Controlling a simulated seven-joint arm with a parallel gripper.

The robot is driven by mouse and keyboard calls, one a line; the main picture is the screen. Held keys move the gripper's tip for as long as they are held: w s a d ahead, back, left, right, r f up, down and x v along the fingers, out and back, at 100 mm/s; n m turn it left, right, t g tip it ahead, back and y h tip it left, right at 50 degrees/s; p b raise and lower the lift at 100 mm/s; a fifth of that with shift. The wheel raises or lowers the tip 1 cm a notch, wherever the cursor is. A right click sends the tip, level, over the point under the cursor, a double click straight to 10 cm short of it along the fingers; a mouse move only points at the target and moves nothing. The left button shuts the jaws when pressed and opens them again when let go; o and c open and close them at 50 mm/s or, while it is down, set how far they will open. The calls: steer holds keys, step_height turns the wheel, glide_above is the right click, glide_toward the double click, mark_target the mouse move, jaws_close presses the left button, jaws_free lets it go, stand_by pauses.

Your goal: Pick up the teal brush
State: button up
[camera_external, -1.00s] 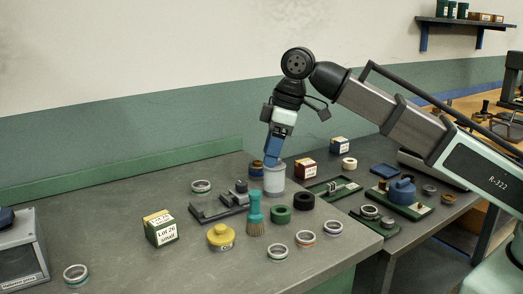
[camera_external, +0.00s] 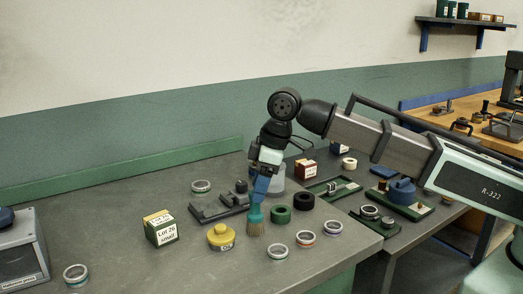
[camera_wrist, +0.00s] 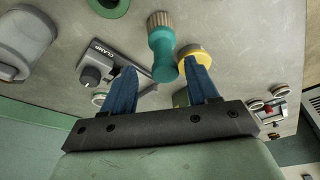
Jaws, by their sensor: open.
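The teal brush (camera_external: 256,219) stands upright on the grey bench, bristles down, in the external view. In the wrist view the brush (camera_wrist: 161,50) shows its teal handle pointing toward my gripper, with tan bristles at the far end. My gripper (camera_external: 258,196) has blue fingers and is right at the top of the brush handle in the external view. In the wrist view my gripper (camera_wrist: 164,80) is open, with the handle's end in the gap between the two fingers, closer to the right one. I cannot tell whether a finger touches it.
A yellow-topped piece (camera_external: 221,237) stands close left of the brush, and the clamp fixture (camera_external: 218,206) lies behind it. A green ring (camera_external: 281,214) and a black ring (camera_external: 304,201) are to the right. Several metal rings lie in front. A grey canister (camera_external: 275,177) stands behind my gripper.

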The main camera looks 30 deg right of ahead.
mark_target(253, 215)
steer(key=f, duration=0.1)
steer(key=a+f, duration=0.1)
steer(key=f, duration=0.1)
steer(key=shift+w+a, duration=0.1)
steer(key=shift+a, duration=0.15)
steer(key=shift+w+a+f, duration=0.1)
steer(key=shift+f, duration=0.45)
steer(key=shift+c, duration=0.2)
jaws_close()
